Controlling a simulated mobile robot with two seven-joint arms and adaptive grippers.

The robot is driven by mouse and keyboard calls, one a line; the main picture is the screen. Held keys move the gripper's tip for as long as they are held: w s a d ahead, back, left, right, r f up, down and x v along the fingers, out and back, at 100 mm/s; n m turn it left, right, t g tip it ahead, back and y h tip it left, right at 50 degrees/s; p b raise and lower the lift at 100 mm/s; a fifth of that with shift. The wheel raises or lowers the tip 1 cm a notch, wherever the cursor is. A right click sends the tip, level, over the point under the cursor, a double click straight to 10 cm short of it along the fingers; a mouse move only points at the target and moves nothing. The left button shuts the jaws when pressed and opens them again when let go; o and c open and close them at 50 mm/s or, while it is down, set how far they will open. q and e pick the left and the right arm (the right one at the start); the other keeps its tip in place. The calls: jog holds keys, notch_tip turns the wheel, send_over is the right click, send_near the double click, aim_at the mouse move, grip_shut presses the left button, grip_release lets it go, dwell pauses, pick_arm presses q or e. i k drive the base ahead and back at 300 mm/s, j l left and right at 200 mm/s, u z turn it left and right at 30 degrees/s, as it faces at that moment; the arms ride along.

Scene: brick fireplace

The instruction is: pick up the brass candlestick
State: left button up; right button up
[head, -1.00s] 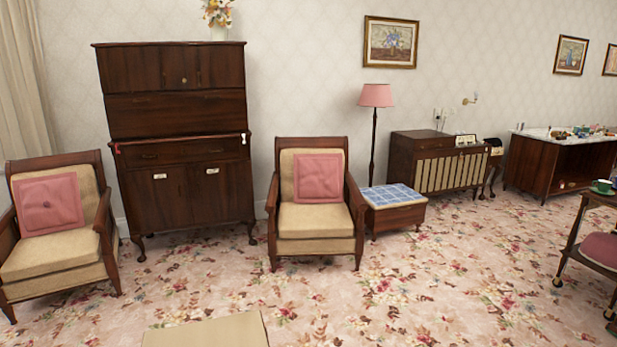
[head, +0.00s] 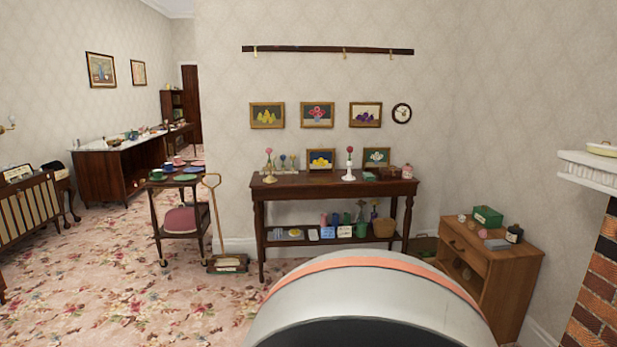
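On the dark console table (head: 330,187) against the wall stand two slim upright stands. The left one (head: 269,168) looks yellowish, possibly brass, with a pink top. The right one (head: 349,165) is white with a red top. Both are too small to tell whether either is the brass candlestick. Neither of my grippers shows in the head view.
A tea trolley (head: 178,205) with cups stands left of the console table, with a long-handled sweeper (head: 222,262) beside it. A wooden cabinet (head: 487,275) and a brick fireplace (head: 597,290) are at the right. Carpet (head: 120,270) is clear at the left.

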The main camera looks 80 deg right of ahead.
aim_at(269, 179)
jog(key=j+z, duration=0.1)
jog(key=z, duration=1.1)
jog(key=i+l+z, duration=0.15)
jog(key=z, duration=1)
jog(key=i+z, duration=0.15)
jog(key=i, duration=3.45)
